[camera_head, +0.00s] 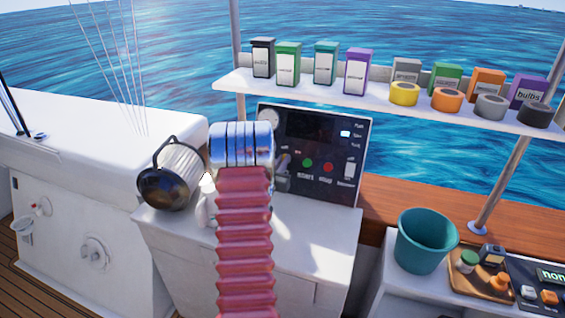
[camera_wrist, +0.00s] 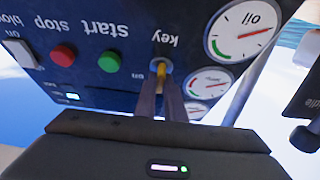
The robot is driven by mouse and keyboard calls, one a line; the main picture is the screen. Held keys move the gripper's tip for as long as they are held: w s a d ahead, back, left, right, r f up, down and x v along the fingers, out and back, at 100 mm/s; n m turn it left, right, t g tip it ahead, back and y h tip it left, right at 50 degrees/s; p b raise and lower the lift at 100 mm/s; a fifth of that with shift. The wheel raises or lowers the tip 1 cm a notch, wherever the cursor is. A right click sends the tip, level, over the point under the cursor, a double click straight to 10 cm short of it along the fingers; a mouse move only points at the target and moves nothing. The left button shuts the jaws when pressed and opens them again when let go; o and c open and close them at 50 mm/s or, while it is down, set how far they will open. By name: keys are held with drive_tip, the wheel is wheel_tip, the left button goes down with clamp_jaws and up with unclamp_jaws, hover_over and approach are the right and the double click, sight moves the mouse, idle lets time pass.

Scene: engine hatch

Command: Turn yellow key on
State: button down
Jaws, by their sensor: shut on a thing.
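The dark control panel (camera_head: 331,140) stands upright on the white console in the head view. It fills most of the wrist view, where its labels appear upside down. The yellow key (camera_wrist: 160,74) sits in its round lock (camera_wrist: 161,64) beside the "key" label, with a small "on" mark to its left in that view. My gripper (camera_wrist: 160,90) is shut on the yellow key, its two dark fingers hiding most of it. I cannot tell the key's exact turn. In the head view my gripper (camera_head: 283,170) is at the panel's left part, partly behind my red arm.
A green button (camera_wrist: 109,61), a red button (camera_wrist: 63,56) and a white switch (camera_wrist: 20,52) are beside the key. Several gauges (camera_wrist: 240,32) are near it too. A lamp (camera_head: 172,175) stands left of my arm. A shelf (camera_head: 375,103) with boxes and tape rolls is above.

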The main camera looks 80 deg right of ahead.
drive_tip(key=shift+m+g, duration=0.3)
drive_tip(key=shift+m, duration=0.1)
drive_tip(key=m+g, duration=0.1)
drive_tip(key=m, duration=0.2)
drive_tip(key=m+g+y, duration=0.1)
drive_tip(key=m, duration=0.2)
drive_tip(key=shift+w+m+g, duration=0.15)
drive_tip(key=shift+m+g, duration=0.15)
drive_tip(key=shift+g, duration=0.1)
drive_tip(key=m+g+y, duration=0.1)
drive_tip(key=m, duration=0.3)
drive_tip(key=shift+y, duration=0.4)
drive_tip(key=shift+m+g+y, duration=0.6)
drive_tip(key=shift+m, duration=1.1)
drive_tip(key=c, duration=1.8)
unclamp_jaws()
drive_tip(key=shift+c, duration=0.2)
drive_tip(key=shift+d+r, duration=0.1)
drive_tip(key=shift+r, duration=0.05)
wheel_tip(320, 180, up, 10)
